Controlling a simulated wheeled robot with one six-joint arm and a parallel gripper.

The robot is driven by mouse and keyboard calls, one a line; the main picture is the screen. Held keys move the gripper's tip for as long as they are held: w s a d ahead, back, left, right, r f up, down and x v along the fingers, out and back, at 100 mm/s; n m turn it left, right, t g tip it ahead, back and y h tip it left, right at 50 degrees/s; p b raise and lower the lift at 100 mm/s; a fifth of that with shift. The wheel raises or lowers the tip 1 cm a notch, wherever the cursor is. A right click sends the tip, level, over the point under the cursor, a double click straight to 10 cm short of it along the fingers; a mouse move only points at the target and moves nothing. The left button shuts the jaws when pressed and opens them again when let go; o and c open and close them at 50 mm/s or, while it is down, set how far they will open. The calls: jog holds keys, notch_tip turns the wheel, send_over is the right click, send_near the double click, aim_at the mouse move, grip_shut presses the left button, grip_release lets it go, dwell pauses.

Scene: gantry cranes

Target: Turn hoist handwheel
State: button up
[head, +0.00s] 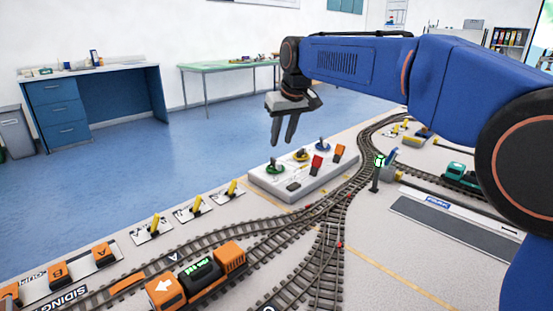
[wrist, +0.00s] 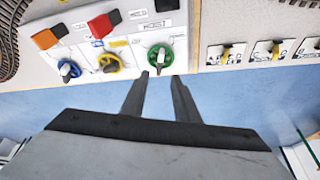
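A light grey control box (head: 262,184) stands at the layout's edge with a green handwheel (head: 275,167), a yellow handwheel (head: 301,156) and a blue handwheel (head: 323,146). In the wrist view the green wheel (wrist: 160,57), yellow wheel (wrist: 109,65) and blue wheel (wrist: 68,71) line the box's edge. A small label (wrist: 153,24) by the green wheel seems to read HOIST. My gripper (head: 283,143) is open and empty, fingers pointing down, above the green wheel and apart from it. In the wrist view its fingertips (wrist: 160,76) appear just short of the green wheel.
A red rocker (head: 316,163) and an orange rocker (head: 339,152) rise from the same box. Several yellow levers (head: 193,203) stand along the layout edge. An orange train (head: 202,280) sits on the tracks. Blue floor beyond the box is clear.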

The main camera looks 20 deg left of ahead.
aim_at(276, 161)
jog(key=x, duration=0.9)
jog(key=shift+f, duration=0.35)
grip_shut()
